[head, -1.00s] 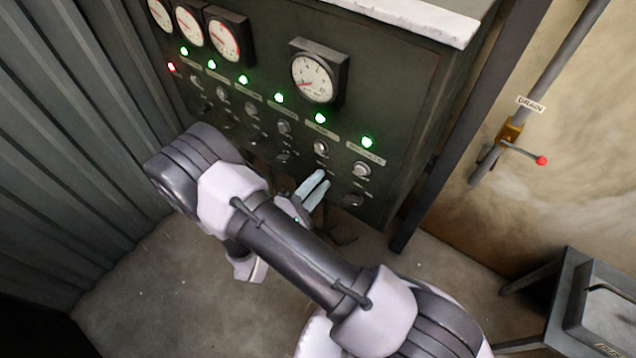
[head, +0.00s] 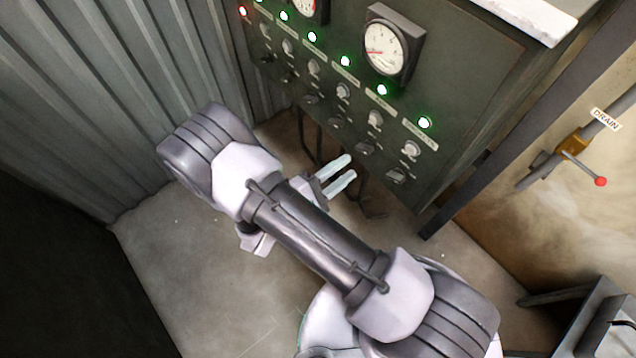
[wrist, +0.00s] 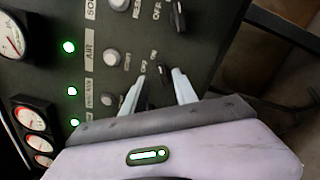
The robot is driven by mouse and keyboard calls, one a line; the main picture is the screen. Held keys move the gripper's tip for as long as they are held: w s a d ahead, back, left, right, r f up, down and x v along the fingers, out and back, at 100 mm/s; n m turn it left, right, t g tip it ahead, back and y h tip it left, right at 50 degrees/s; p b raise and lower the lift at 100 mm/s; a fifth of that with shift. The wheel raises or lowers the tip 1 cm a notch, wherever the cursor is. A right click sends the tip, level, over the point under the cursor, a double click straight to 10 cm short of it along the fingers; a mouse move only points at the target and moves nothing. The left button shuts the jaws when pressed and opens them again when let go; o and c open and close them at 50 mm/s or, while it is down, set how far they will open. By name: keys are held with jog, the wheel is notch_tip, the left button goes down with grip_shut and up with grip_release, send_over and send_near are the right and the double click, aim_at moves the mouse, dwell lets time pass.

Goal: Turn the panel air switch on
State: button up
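The dark panel (head: 470,85) carries a column labelled AIR (wrist: 90,50) in the wrist view. Its lamp (wrist: 69,47) is lit green, with a round grey button (wrist: 112,58) beside it. The dark air switch (wrist: 164,73) appears between my two fingertips in the wrist view; I cannot tell its setting or whether they touch it. In the head view the air switch (head: 365,149) is in plain sight. My gripper (head: 350,168) is open, its pale fingers below and left of that switch. It also shows in the wrist view (wrist: 160,72).
A neighbouring switch (head: 396,176) sits to the right of the air switch. A gauge (head: 385,50) is mounted above. Dark cables (head: 365,200) hang below the panel. A drain pipe with a red-tipped lever (head: 600,181) is on the right wall. The floor at left is clear.

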jog(key=p+v, duration=0.1)
jog(key=v, duration=0.9)
jog(key=s+d+r+m+g+y, duration=0.1)
jog(key=r+m+y, duration=0.4)
jog(key=r, duration=0.5)
jog(key=s+d+r+m+g+y, duration=0.2)
jog(key=s+d+r+m+y, duration=0.2)
jog(key=r, duration=0.5)
jog(key=s+d+r+m+g+y, duration=0.1)
jog(key=s+d+r+m+y, duration=0.1)
jog(key=d+r+m+y, duration=0.2)
notch_tip(320, 180, up, 7)
jog(key=m+y, duration=0.3)
jog(key=m, duration=0.1)
jog(key=shift+s+g+y, duration=0.3)
jog(key=shift+g, duration=0.1)
jog(key=shift+f, duration=0.15)
